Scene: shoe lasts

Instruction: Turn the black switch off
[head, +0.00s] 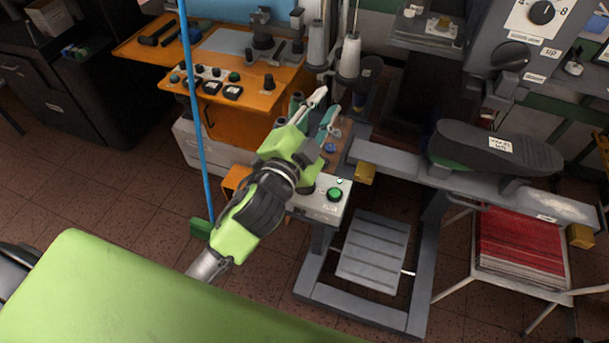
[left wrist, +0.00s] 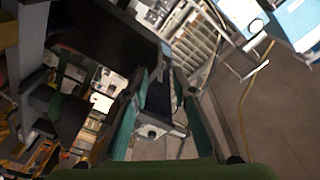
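A black rotary knob (head: 541,12) sits on a pale dial plate with numbers at the top right of the head view. A larger black switch-like knob (head: 511,56) is below it on the grey machine, near small labels. I cannot tell which one is the task's switch. My left gripper (head: 328,106) is open and empty, well to the left of both, above the small work area by the thread cones. Its two teal fingers stand apart in the left wrist view (left wrist: 160,73). The black switch is not identifiable there. My right gripper is not in view.
A white control box (head: 311,204) with a green button is just below my left gripper. An orange panel (head: 262,102) with black knobs is behind left. A black shoe-shaped piece (head: 500,152) lies on the grey machine arm. A blue pole (head: 193,105) stands left.

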